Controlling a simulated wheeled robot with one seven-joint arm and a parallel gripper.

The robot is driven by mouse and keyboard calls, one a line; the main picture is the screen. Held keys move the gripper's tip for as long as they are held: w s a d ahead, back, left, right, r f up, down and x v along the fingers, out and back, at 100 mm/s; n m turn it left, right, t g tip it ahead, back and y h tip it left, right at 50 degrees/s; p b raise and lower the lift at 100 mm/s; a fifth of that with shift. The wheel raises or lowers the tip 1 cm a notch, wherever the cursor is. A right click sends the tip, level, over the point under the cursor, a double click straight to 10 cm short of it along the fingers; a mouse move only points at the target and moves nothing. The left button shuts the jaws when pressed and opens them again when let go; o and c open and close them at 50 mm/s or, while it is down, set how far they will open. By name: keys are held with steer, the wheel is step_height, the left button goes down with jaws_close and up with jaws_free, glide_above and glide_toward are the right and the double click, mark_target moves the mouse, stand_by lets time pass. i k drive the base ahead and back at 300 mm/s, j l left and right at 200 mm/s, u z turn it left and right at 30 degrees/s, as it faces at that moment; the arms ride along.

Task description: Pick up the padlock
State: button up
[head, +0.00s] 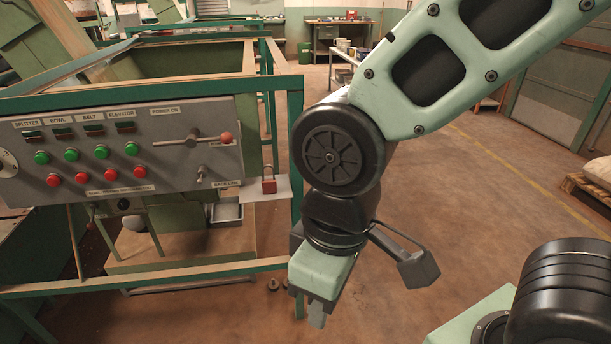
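The padlock (269,186) is small and red with its shackle upward. It rests on a small pale shelf (272,193) at the right end of the control panel. My gripper (317,314) hangs fingers down, lower and to the right of the padlock in the picture, apart from it. Only a short grey finger end shows below the pale green hand, so its opening cannot be made out. Nothing is seen held in it.
The grey control panel (120,148) has green and red buttons and a red-knobbed lever (226,137). A green frame post (297,150) stands just right of the shelf, close to my arm. Open brown floor (460,200) lies to the right.

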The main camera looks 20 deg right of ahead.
mark_target(269, 186)
steer(key=l, duration=0.25)
steer(key=i+l, duration=0.1)
steer(key=l, duration=0.15)
steer(key=l+u, duration=0.85)
steer(key=l, duration=0.3)
steer(key=u, duration=0.9)
